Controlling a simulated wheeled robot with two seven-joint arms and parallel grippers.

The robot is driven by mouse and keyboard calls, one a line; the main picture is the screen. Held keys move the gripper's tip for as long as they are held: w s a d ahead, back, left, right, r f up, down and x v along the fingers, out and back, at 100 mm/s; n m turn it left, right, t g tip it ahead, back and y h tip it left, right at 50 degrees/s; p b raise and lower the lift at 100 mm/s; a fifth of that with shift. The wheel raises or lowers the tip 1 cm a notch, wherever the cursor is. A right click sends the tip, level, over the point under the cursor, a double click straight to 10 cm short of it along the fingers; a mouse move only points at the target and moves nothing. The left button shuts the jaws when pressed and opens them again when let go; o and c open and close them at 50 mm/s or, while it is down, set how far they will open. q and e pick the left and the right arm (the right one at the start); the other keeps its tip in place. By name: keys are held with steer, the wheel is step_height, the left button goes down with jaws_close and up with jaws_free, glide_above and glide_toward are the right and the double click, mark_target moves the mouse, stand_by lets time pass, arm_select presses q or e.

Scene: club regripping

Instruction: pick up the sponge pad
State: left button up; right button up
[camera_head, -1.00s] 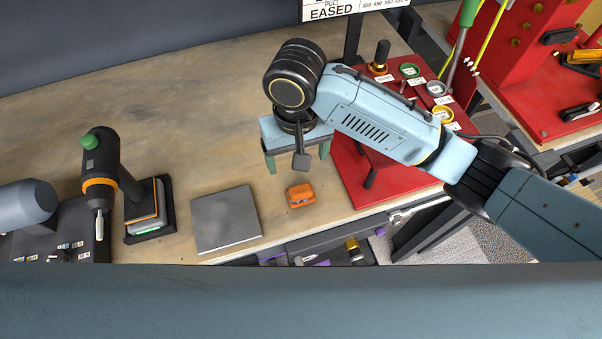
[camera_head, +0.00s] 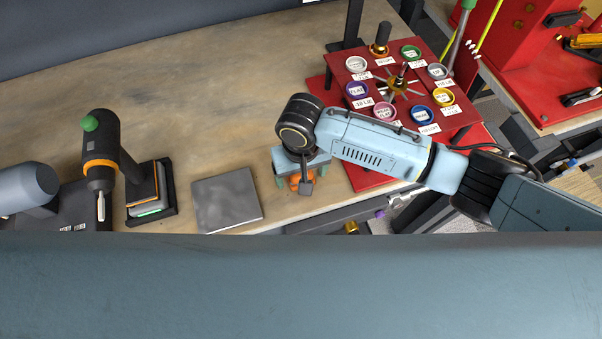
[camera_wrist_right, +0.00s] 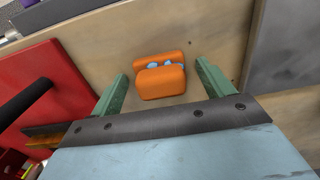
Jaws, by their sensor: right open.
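The orange sponge pad (camera_wrist_right: 161,84) lies on the wooden workbench (camera_head: 215,90) near its front edge, with bluish spots in its middle. In the head view the pad (camera_head: 300,180) is partly hidden by my right gripper (camera_head: 303,178), which is right above or around it. In the right wrist view my right gripper (camera_wrist_right: 161,72) is open. Its two green fingers stand on either side of the pad, with a gap on each side. I cannot tell the exact height of the fingertips above the bench. My left gripper is not in view.
A grey square plate (camera_head: 227,199) lies left of the pad. A red stand (camera_head: 350,75) with coloured labelled cups is close on the right. A black tray (camera_head: 171,190) with stacked pads and a power driver (camera_head: 100,160) stand farther left. The bench behind is clear.

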steer(key=c, duration=1.1)
step_height(320, 180, up, 10)
steer(key=shift+r, duration=0.1)
steer(key=o, duration=0.4)
steer(key=shift+c, duration=1.3)
steer(key=shift+s, duration=0.1)
